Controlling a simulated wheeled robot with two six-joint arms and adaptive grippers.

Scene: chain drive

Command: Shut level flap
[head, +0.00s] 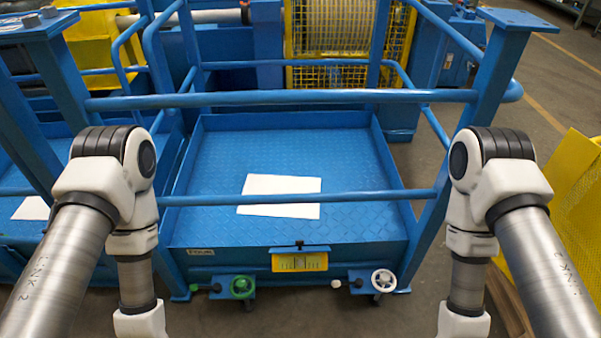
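A small yellow plate (284,263) with a pale, marked window in its middle sits on the front edge of the blue platform (350,150). It looks like the level. A small dark knob (300,245) stands at its top edge. My two arms come in from the left and right and bend downward on either side of the platform front. Both grippers are below the picture, out of view.
A green handwheel (242,287) and a white handwheel (383,280) sit low on the platform front, below the yellow plate. Blue rails (290,98) cross above the platform. A white sheet (281,185) lies on its floor. A yellow panel (575,205) stands at right.

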